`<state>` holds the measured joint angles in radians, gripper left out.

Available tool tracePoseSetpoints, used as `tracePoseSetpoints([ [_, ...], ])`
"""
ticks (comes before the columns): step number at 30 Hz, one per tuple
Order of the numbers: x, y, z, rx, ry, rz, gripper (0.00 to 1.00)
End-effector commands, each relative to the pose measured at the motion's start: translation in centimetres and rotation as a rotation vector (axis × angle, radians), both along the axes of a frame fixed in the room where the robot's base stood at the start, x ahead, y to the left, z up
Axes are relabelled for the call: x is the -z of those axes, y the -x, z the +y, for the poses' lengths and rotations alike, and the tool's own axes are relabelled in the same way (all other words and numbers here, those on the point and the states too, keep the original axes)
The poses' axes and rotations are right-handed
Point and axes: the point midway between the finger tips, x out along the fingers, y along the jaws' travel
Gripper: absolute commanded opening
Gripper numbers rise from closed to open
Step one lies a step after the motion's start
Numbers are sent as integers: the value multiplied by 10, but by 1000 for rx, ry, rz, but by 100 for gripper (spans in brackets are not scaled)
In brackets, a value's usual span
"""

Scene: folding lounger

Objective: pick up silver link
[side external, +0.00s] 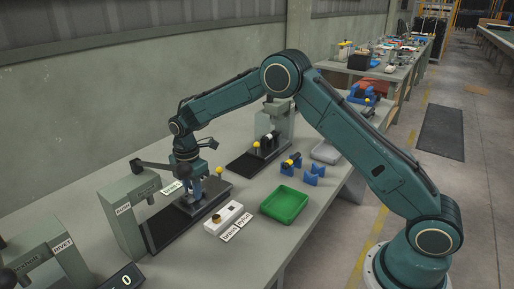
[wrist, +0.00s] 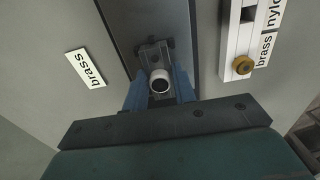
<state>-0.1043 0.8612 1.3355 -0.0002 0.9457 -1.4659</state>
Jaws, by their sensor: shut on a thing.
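My gripper (side external: 192,191) points down over the dark base plate (side external: 162,229) of the front press. In the wrist view its two blue fingers (wrist: 160,92) are closed on the sides of a silver link (wrist: 160,76), whose round end shows as a bright ring with a dark bore. The link sits at a grey metal fixture (wrist: 153,53) on the plate. I cannot tell whether it is still seated there or raised. In the side view the fingers and fixture hide most of the link.
A white block (side external: 224,219) with a brass bushing stands right of the plate, beside brass and nylon labels. A green tray (side external: 284,205) and blue stands (side external: 290,166) are farther right. The press frame (side external: 122,215) rises close on the left. A second press (side external: 277,125) stands behind.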

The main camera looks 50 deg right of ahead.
Motion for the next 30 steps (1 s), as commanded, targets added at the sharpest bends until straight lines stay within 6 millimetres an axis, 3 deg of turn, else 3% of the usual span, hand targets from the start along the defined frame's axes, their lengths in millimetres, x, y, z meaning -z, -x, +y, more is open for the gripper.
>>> tracePoseSetpoints([
  [11, -38, -1, 0, 0, 0, -4, 3],
  [30, -168, -1, 0, 0, -1, -5, 3],
])
